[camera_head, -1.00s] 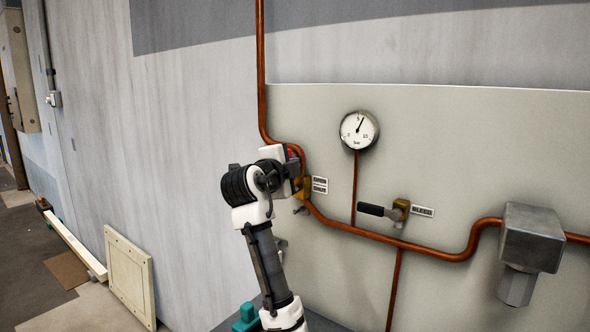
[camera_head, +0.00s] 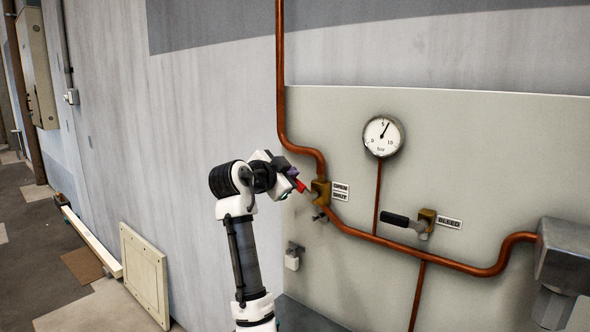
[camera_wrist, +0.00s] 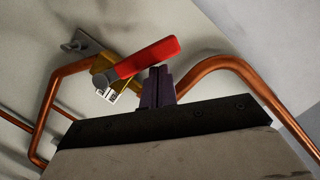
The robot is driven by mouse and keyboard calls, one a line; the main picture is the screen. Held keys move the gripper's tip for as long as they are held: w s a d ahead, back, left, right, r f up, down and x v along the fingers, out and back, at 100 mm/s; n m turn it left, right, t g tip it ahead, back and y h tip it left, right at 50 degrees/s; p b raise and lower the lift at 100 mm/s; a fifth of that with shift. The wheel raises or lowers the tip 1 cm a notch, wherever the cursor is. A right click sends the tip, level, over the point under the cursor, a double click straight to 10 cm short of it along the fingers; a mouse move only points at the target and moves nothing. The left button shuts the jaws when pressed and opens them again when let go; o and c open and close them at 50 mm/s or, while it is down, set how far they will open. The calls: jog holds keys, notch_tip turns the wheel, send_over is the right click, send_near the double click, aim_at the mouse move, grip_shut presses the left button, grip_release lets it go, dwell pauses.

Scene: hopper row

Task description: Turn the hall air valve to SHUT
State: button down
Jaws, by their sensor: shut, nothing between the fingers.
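The hall air valve has a brass body (camera_head: 320,191) on the copper pipe, next to a label plate (camera_head: 340,191) reading OPEN above SHUT. Its red lever (camera_head: 301,186) points left of the body in the head view, partly behind my gripper. In the wrist view the red lever (camera_wrist: 152,56) runs from a grey hub on the brass body (camera_wrist: 127,68) up to the right. My gripper (camera_head: 290,172) is shut and empty at the lever. Its purple fingers (camera_wrist: 158,86) are together just below the lever in the wrist view; I cannot tell whether they touch it.
A round pressure gauge (camera_head: 383,136) and a black-handled BLEED valve (camera_head: 401,220) sit to the right. Copper pipe (camera_head: 385,241) runs across the panel. A grey metal box (camera_head: 568,255) sits at far right. A pale panel (camera_head: 145,272) leans on the wall at lower left.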

jog(key=shift+w+a+f+n, duration=0.3)
jog(key=shift+a+f+n, duration=0.1)
jog(key=shift+f, duration=0.25)
jog(key=shift+w+a+f+n, duration=0.25)
jog(key=shift+a+f+n, duration=0.1)
jog(key=shift+f, duration=0.25)
